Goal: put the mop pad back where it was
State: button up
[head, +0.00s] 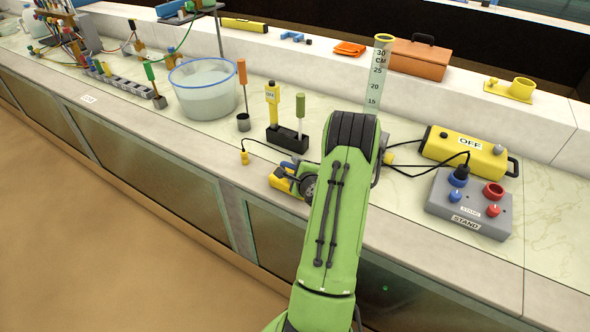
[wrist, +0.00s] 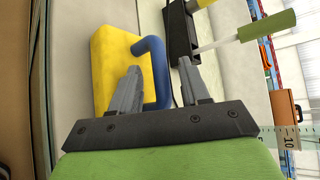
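A yellow block with a blue loop handle, which looks like the mop pad (head: 279,181), lies on the pale bench top near its front edge. In the wrist view the pad (wrist: 113,62) is close ahead, with its blue handle (wrist: 158,65) standing up from it. My gripper (wrist: 158,76) is open. Its left finger is in front of the yellow block and its right finger is to the right of the handle, so the handle's bar shows between them. I see no clear contact. In the head view my green arm partly hides the gripper (head: 296,178).
A black holder (head: 288,139) with upright tools stands just behind the pad. A small yellow plug (head: 245,158) and its cable lie to the left. A clear tub (head: 203,90) is further left. A grey switch box (head: 468,203) and a yellow unit (head: 465,150) stand right.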

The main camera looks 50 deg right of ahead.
jog(key=shift+r, duration=0.15)
jog(key=shift+s+a+r, duration=0.1)
jog(key=shift+s, duration=0.2)
jog(key=b+v, duration=0.9)
jog(key=v, duration=0.2)
jog(key=w+a+r+n+g+y, duration=0.1)
jog(key=w+a+n+y, duration=0.25)
jog(key=a+n, duration=0.55)
jog(key=w+a+r+n+g+y, duration=0.15)
jog(key=w+a+n+y, duration=0.35)
jog(key=a, duration=0.6)
jog(key=s+a+r+n+g+h, duration=0.1)
jog(key=s+a+r+n+g, duration=0.2)
jog(key=s+a+n, duration=1.1)
jog(key=shift+s+r+n, duration=0.45)
jog(key=shift+s+n, duration=0.2)
jog(key=shift+n, duration=0.35)
